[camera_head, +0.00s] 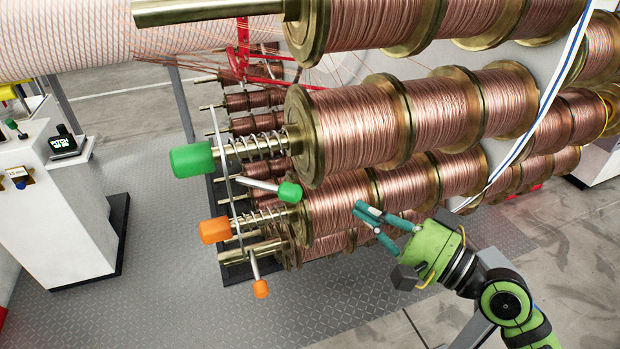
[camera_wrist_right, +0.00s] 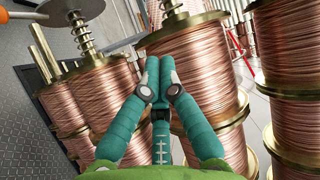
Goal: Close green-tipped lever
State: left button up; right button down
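The green-tipped lever is a short metal bar (camera_head: 258,185) with a green tip (camera_head: 290,191). In the head view it sits below the spring of the rod with the large green knob (camera_head: 192,160), and it points right and slightly down, its tip in front of the spools. My right gripper (camera_head: 362,210) is to the right of the green tip, apart from it, in front of the copper spools. Its fingertips are together and hold nothing, as the right wrist view (camera_wrist_right: 159,65) also shows. The lever is not visible in the wrist view. My left gripper is not in view.
An orange knob (camera_head: 214,230) and an orange-tipped lever (camera_head: 260,288) sit lower left. Rows of copper spools (camera_head: 360,125) stand close behind my right gripper. A white console (camera_head: 55,200) stands at the left. The floor between console and rods is clear.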

aim_at(267, 188)
jog(key=shift+n+g+y, duration=0.3)
jog(key=shift+n+y, duration=0.1)
jog(key=shift+y, duration=0.3)
jog(key=w+a+r+p, duration=0.1)
jog(key=a, duration=0.1)
jog(key=w+a+r+p, duration=0.1)
jog(key=a+p, duration=0.1)
jog(key=a, duration=0.1)
jog(key=w+a+r+p, duration=0.1)
jog(key=a+r+p, duration=0.1)
jog(key=a, duration=0.1)
jog(key=shift+w+a, duration=0.2)
jog(key=shift+w, duration=0.2)
jog(key=shift+w+a, duration=0.25)
jog(key=shift+a, duration=0.05)
jog(key=shift+d, duration=0.1)
